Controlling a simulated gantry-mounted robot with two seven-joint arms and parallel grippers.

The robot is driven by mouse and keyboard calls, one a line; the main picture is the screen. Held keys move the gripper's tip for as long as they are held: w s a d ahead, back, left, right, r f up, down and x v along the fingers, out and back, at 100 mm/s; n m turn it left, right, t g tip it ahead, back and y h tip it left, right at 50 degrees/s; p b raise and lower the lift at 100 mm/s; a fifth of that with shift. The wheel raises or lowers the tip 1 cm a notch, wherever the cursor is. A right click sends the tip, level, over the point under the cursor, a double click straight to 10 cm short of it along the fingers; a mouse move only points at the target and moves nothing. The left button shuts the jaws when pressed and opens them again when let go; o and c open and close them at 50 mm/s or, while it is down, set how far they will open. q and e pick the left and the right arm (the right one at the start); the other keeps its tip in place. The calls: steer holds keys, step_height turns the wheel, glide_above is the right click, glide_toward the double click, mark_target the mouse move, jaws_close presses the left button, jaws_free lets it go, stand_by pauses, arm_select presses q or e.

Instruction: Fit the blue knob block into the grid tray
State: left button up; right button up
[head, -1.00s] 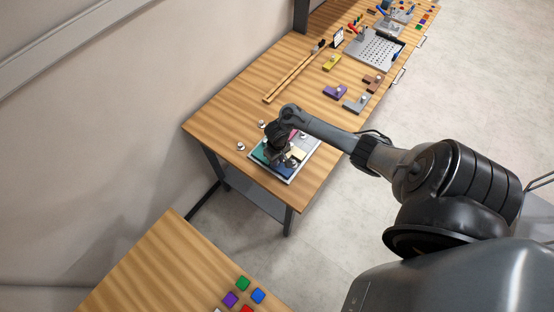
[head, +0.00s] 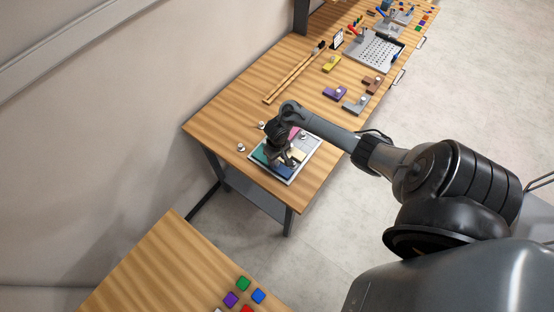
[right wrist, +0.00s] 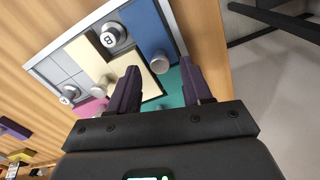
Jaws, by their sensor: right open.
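The blue knob block (right wrist: 148,25) lies along one edge of the grid tray (right wrist: 48,68), inside its pale rim in the right wrist view. Its silver knob stands near the block's lower end. In the head view the blue block (head: 283,171) shows at the tray's near edge, partly hidden by my gripper. My right gripper (right wrist: 160,88) is open and empty, with its dark fingers apart just below the blue block's knob. It is over the tray in the head view (head: 288,161). My left gripper is not in view.
The tray also holds cream (right wrist: 92,56), teal (right wrist: 173,88) and pink (right wrist: 92,107) blocks. Two loose knobs stand beside it, one at the left (head: 241,147). Purple (head: 335,93), grey (head: 356,104) and yellow (head: 331,63) blocks lie further back. Bare table lies left of the tray.

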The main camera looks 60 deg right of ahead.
mark_target(277, 162)
step_height(277, 162, up, 10)
steer(key=p, duration=0.5)
steer(key=a+n+t, duration=0.3)
steer(key=a+n, duration=0.2)
steer(key=a, duration=1.1)
steer(key=s+a+r+n, duration=0.1)
steer(key=s+a+r, duration=0.3)
steer(key=r, duration=0.3)
steer(key=s+a+r, duration=0.4)
steer(key=s+r, duration=0.3)
steer(key=shift+s+r+n+t, duration=0.25)
steer(key=shift+n+t, duration=0.05)
steer(key=shift+n, duration=0.1)
